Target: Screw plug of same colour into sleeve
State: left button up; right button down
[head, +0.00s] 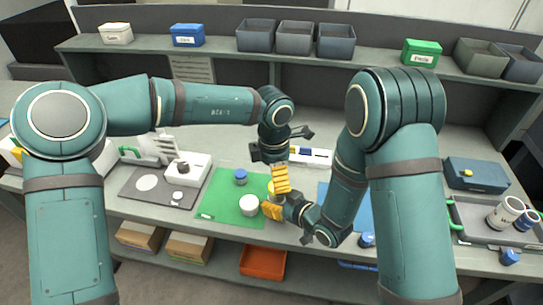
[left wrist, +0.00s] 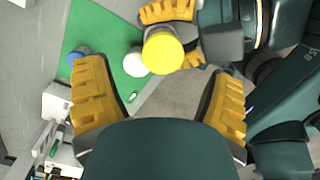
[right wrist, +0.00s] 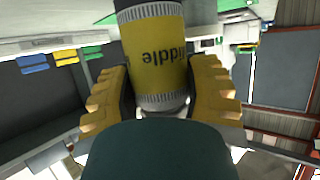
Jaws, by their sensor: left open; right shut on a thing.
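My right gripper (head: 276,203) is shut on a cylinder with a yellow label (right wrist: 158,55) and pale ribbed rims, above the green mat (head: 222,203). The upside-down label appears to read "Middle". In the left wrist view the cylinder shows a round yellow end (left wrist: 163,51). My left gripper (left wrist: 160,105) is open and empty, close above that end and apart from it. In the head view the left gripper's yellow finger hides most of the cylinder. A blue-topped piece (head: 241,176) and a white round piece (head: 249,205) stand on the mat.
A dark mat (head: 125,190) with a white disc and a white box with a black knob (head: 186,166) lie left. A grey tray (head: 470,222) with white-and-blue cylinders is right, beside a blue box (head: 478,174). Bins (head: 295,38) line the back shelf. Both arms are close together.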

pick_arm(q)
jog(key=n, duration=0.2)
jog(key=r+n, duration=0.1)
jog(key=n, duration=0.4)
jog(key=shift+w+a+r, duration=0.1)
jog(key=shift+a+r, duration=0.05)
jog(key=shift+r, duration=0.1)
jog(key=n, duration=0.3)
jog(key=r+n, duration=0.1)
jog(key=n, duration=0.3)
jog(key=shift+a+r+n, duration=0.15)
jog(key=shift+r+n, duration=0.05)
jog(key=shift+n, duration=0.1)
jog(key=n, duration=0.3)
jog(key=shift+r+n, duration=0.3)
jog(key=shift+r, duration=0.1)
jog(key=n, duration=0.3)
jog(key=shift+w+a+r+n+h, duration=0.1)
jog(key=shift+r+n+h, duration=0.2)
jog(key=shift+r, duration=0.05)
jog(key=n, duration=0.3)
jog(key=r+n, duration=0.1)
jog(key=n, duration=0.2)
jog(key=shift+a+r+n+g, duration=0.1)
jog(key=shift+r+n+g, duration=0.05)
jog(key=shift+n+g, duration=0.2)
